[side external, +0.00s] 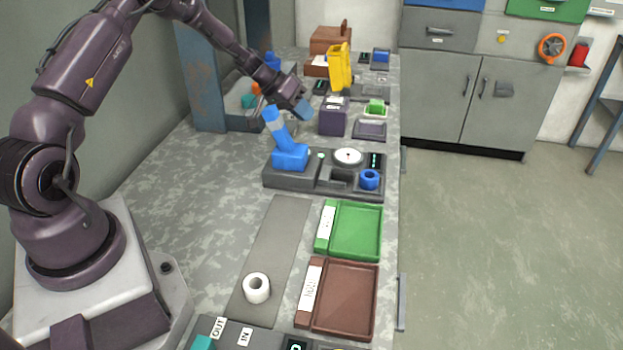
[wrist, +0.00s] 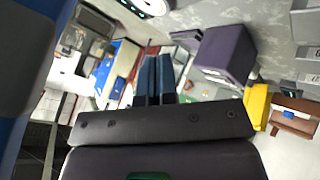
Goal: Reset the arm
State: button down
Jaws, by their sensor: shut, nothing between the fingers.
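My gripper (side external: 301,108) is in the air above the workbench, up and to the right of a blue upright device (side external: 289,155) on a dark grey station. In the wrist view the blue fingers of my gripper (wrist: 154,58) are together with nothing between them. My arm reaches from its base at the left over the bench.
A purple box (side external: 333,117) and a yellow object (side external: 340,68) stand close beyond my gripper. Nearer are a white dial (side external: 348,156), a blue ring (side external: 369,179), a green tray (side external: 358,231), a brown tray (side external: 346,300) and a white ring (side external: 256,288).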

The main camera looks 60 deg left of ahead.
jog(key=s+d+r+y, duration=0.1)
jog(key=s+d+r, duration=0.25)
jog(key=r, duration=0.35)
jog(key=s+d+r+g+y, duration=0.15)
jog(key=d+r, duration=0.25)
jog(key=r, duration=0.4)
jog(key=s+d+r+t+y, duration=0.1)
jog(key=s+d+r, duration=0.25)
jog(key=r, duration=0.35)
jog(key=s+d+m, duration=0.1)
jog(key=s+d, duration=0.4)
jog(key=s, duration=0.6)
jog(key=s+d+r+m+g+y, duration=0.1)
jog(key=s+d, duration=0.4)
jog(key=s, duration=0.6)
jog(key=shift+d+r, duration=0.15)
jog(key=shift+d, duration=0.2)
